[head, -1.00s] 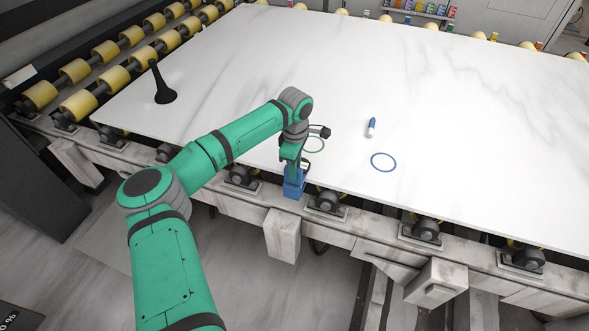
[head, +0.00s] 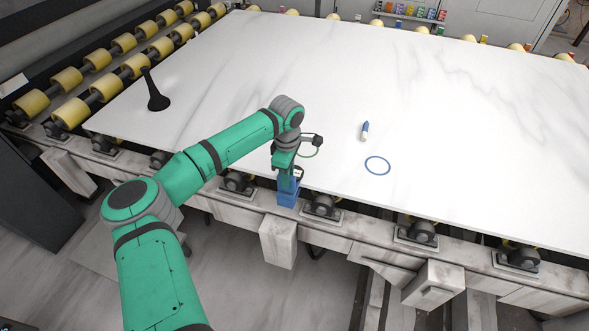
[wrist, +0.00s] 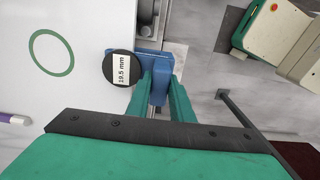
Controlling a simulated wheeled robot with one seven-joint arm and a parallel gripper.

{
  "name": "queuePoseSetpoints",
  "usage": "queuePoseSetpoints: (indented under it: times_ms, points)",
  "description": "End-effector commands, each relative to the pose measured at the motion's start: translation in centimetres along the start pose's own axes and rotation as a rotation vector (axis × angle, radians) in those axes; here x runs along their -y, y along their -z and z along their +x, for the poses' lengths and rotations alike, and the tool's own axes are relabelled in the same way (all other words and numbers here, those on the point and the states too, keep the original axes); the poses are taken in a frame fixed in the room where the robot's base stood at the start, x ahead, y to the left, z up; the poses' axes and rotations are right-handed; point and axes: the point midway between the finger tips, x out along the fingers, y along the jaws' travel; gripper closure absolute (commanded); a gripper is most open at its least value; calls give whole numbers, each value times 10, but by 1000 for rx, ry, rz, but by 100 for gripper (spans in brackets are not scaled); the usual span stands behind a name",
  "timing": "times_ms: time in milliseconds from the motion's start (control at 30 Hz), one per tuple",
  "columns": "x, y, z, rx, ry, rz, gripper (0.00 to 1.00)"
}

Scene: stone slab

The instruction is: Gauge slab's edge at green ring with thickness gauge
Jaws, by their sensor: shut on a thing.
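My gripper (head: 288,177) is shut on the blue thickness gauge (head: 288,193) at the front edge of the white slab (head: 240,65). In the wrist view the green fingers of my gripper (wrist: 161,88) hold the blue gauge body (wrist: 153,60). Its round black dial (wrist: 109,71) overlaps the slab's edge, and its label reads 19.5 mm. The green ring (wrist: 51,52) lies on the slab left of the dial, roughly level with it; in the head view the green ring (head: 314,151) is partly hidden by my wrist. Whether the gauge's jaws touch the slab is hidden.
A blue ring (head: 377,166) and a blue-and-white marker (head: 365,131) lie on the slab to the right. A black object with a tall handle (head: 155,95) stands at the left. Rollers (head: 323,207) and a concrete frame run below the front edge.

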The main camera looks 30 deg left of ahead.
Motion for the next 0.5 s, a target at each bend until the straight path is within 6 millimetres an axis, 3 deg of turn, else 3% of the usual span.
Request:
queuePoseSetpoints:
  times_ms: [500]
  points:
    - [26, 1, 0, -1, -1, -1, 100]
